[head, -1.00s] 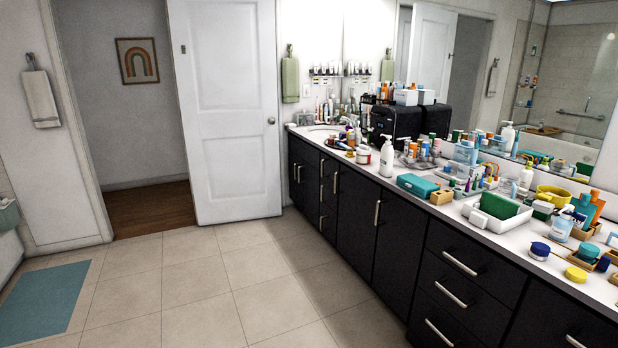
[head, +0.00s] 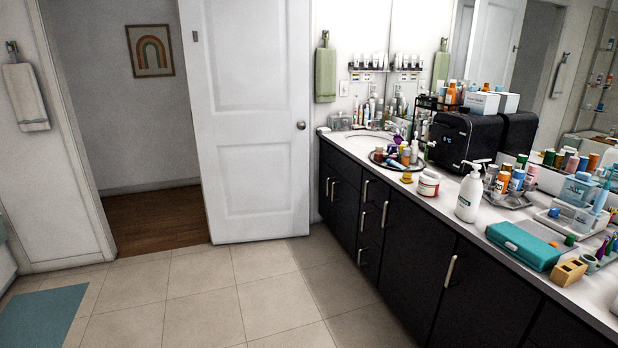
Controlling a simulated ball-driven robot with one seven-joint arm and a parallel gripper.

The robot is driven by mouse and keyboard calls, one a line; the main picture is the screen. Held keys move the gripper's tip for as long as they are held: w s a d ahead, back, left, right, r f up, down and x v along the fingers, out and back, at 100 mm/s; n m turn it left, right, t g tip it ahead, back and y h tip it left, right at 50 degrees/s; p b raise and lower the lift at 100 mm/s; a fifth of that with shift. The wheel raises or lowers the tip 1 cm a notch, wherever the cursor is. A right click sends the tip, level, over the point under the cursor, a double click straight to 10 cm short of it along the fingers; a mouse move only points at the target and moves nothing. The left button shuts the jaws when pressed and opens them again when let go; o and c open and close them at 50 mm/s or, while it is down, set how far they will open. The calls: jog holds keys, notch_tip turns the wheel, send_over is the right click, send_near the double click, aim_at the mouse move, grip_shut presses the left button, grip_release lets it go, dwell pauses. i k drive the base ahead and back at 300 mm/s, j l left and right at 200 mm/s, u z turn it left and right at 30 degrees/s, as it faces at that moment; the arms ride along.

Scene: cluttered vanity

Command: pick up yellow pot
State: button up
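A small yellow pot (head: 406,178) stands on the white vanity counter (head: 446,206), near its front edge. It is just in front of a dark round tray (head: 376,158) that holds several small bottles. A white and red jar (head: 428,184) stands close to its right. The pot is small in the picture, so its lid and shape are hard to tell. My gripper is not in view.
A white pump bottle (head: 470,194), a teal case (head: 523,246) and a wooden block (head: 568,271) stand further right along the counter. A black box-like appliance (head: 465,140) stands behind. The tiled floor (head: 250,290) before the dark cabinets is clear.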

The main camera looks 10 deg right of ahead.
aim_at(407, 178)
jog(key=i, duration=2.5)
jog(key=i+j+z, duration=0.1)
jog(key=i, duration=1.15)
jog(key=i+z, duration=0.2)
jog(key=i, duration=0.15)
